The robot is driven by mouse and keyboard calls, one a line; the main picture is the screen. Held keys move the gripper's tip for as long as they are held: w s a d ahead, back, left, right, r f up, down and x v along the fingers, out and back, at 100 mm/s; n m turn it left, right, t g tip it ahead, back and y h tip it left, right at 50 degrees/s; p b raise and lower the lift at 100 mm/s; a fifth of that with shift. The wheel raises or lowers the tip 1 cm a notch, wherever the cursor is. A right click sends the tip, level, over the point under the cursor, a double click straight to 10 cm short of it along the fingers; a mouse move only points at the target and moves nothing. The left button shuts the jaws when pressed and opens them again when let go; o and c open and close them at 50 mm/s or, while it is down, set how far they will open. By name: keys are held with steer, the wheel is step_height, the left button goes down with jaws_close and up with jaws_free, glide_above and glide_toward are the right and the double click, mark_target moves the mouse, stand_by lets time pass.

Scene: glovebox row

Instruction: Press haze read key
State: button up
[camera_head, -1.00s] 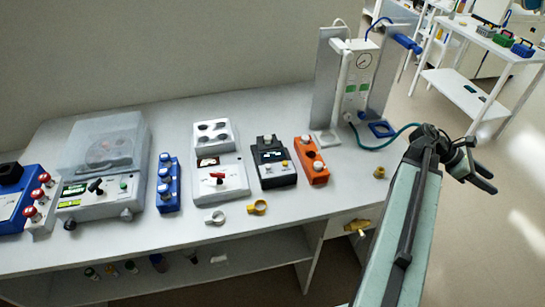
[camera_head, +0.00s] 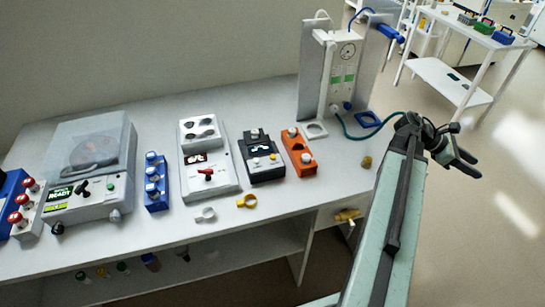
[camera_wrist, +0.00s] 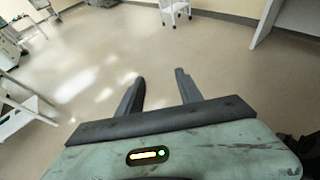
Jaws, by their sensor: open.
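A dark bench meter (camera_head: 261,157) with a small lit display and a white and a yellow button (camera_head: 272,156) on its front stands on the white bench. Which device carries the haze read key is not readable here. My gripper (camera_head: 466,158) is off the bench's right end, over open floor, apart from every device. In the wrist view my gripper (camera_wrist: 160,76) is open and empty, its two fingers pointing at bare floor.
Left of the dark meter are a white unit (camera_head: 208,172) with a red lever, a blue rack (camera_head: 156,183) and a lidded centrifuge-like machine (camera_head: 90,170). Right of it are an orange block (camera_head: 298,152) and a tall gauge stand (camera_head: 343,75) with a green hose. A white trolley (camera_head: 450,87) stands behind.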

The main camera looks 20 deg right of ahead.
jaws_close()
stand_by(1.5)
